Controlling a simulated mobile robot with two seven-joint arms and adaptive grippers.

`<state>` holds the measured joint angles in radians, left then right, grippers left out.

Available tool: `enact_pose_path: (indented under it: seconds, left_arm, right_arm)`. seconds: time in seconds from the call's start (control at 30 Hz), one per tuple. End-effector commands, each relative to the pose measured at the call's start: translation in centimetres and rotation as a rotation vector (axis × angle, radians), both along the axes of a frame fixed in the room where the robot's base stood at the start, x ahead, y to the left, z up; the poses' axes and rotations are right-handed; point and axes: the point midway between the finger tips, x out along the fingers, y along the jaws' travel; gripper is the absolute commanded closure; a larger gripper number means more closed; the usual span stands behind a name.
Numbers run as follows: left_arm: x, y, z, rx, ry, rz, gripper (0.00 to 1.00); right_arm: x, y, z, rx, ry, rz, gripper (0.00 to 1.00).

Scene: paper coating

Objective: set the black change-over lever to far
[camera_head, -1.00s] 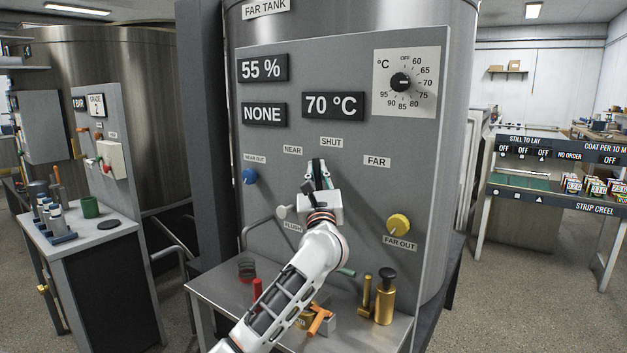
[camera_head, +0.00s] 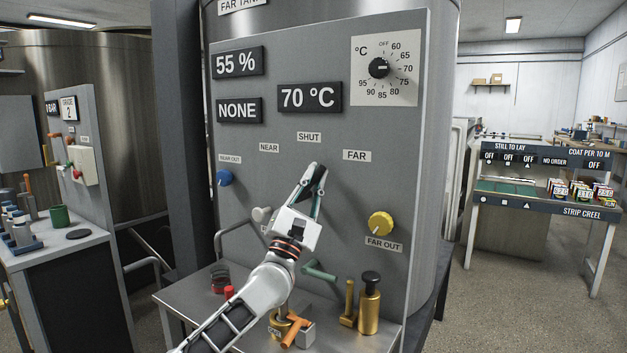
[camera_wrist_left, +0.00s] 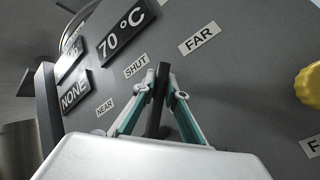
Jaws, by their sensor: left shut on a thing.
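The black change-over lever (camera_wrist_left: 158,100) sits between the green-sided fingers of my left gripper (camera_wrist_left: 160,90) in the left wrist view. In the head view the gripper (camera_head: 314,172) is shut on the lever, with its fingers hiding most of it. The lever's upper end points between the SHUT label (camera_head: 309,137) and the FAR label (camera_head: 357,155), leaning right of upright. The NEAR label (camera_head: 269,148) is to the left. I cannot see the lever's pivot, which my gripper covers. My right gripper is not in view.
The panel carries a blue knob (camera_head: 224,178), a pale knob (camera_head: 262,214) and a yellow knob (camera_head: 381,223). Below, a metal shelf (camera_head: 185,298) bears a brass cylinder (camera_head: 369,308) and an orange-handled piece (camera_head: 296,331). The panel face right of the gripper is clear up to FAR.

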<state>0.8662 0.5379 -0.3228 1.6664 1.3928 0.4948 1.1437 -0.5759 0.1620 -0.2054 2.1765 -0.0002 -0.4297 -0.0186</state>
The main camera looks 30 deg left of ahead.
Motion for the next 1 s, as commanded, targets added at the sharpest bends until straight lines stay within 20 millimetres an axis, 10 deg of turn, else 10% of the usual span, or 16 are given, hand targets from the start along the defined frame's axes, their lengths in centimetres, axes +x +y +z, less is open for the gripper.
enact_pose_path:
  seconds: [0.77,0.87,1.0]
  left_arm:
    - [0.03,-0.80,-0.81,0.108,0.000,-0.001,1.00]
    - [0.03,-0.78,-0.81,0.107,0.000,-0.002,0.70]
    - [0.01,-0.70,-0.70,0.106,-0.001,-0.001,0.70]
  right_arm:
    - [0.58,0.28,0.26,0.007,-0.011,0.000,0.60]
    - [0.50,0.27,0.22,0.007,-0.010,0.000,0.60]
    - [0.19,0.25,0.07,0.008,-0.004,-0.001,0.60]
